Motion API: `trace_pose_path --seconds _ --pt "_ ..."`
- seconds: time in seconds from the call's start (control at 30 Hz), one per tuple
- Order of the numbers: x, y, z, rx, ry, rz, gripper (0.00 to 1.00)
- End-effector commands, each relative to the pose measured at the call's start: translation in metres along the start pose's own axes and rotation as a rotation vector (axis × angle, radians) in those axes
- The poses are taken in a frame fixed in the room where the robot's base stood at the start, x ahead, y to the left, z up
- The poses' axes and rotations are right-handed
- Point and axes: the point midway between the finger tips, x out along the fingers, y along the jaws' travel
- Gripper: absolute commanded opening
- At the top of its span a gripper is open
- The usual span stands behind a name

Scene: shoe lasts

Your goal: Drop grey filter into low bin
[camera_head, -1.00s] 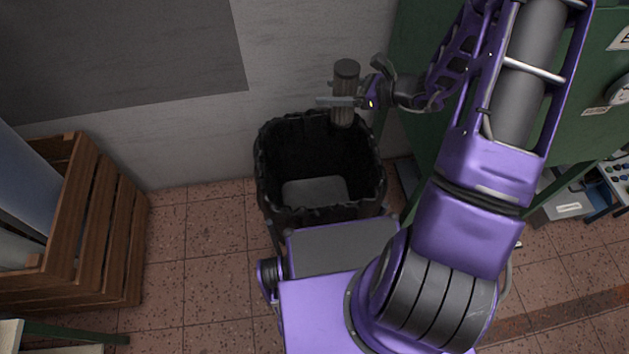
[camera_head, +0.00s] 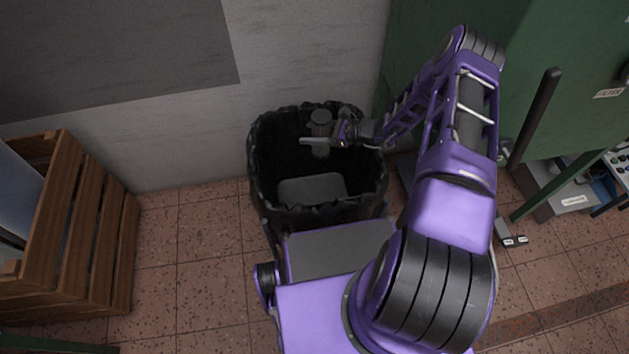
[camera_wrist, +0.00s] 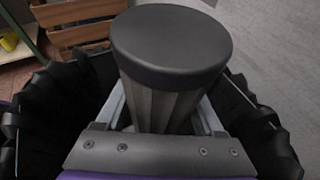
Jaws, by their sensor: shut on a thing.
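The grey filter (camera_head: 321,121) is a cylinder with a dark round cap, held upright. It fills the middle of the wrist view (camera_wrist: 170,60). My gripper (camera_head: 322,141) is shut around the filter's body, with one finger on each side in the wrist view. The low bin (camera_head: 262,190) has a black, crumpled liner and an open top with a grey patch at its bottom. The filter and gripper are over the bin's opening, near its back wall, apparently about rim height or lower. The bin's lined rim shows on both sides of the filter in the wrist view.
A slatted wooden crate (camera_head: 88,235) stands on the tiled floor at left. A grey wall (camera_head: 190,140) is close behind the bin. A green cabinet (camera_head: 560,60) stands to the right. Tiled floor (camera_head: 190,240) between crate and bin is clear.

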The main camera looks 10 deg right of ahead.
Motion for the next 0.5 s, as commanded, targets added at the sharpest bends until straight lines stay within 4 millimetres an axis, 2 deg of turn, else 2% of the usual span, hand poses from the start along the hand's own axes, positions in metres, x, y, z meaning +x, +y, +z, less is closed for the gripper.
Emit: trace_pose_path --seconds 0.5 --pt "0.02 0.0 -0.049 -0.002 0.0 0.0 0.0"
